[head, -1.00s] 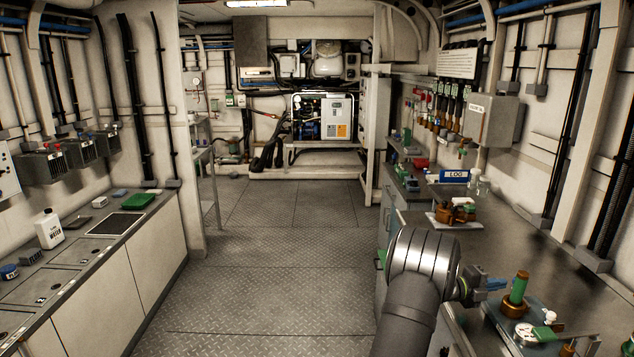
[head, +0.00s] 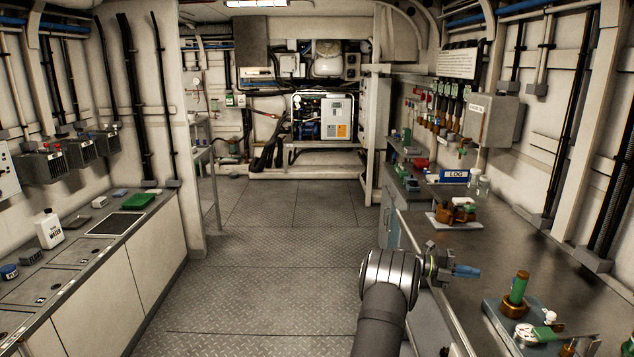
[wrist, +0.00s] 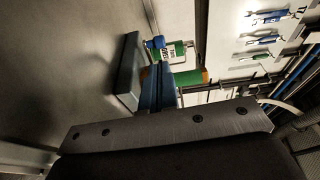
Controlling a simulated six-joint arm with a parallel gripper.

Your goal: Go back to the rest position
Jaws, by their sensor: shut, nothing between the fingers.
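My gripper (head: 466,271) is over the left edge of the right-hand counter (head: 440,234), to the left of a tray with a green and brown cylinder. Its blue fingers are shut with nothing between them. They also show in the wrist view (wrist: 157,90), pointing towards the tray and the cylinder. My grey arm rises from the bottom edge of the head view. No rest position is marked in view.
The tray (head: 497,317) carries the cylinder (head: 518,288) and a round gauge (head: 524,334). A brown fitting on a plate (head: 456,212) stands farther back. A blue LOG sign (head: 454,176) is behind it. The aisle floor (head: 270,240) is clear.

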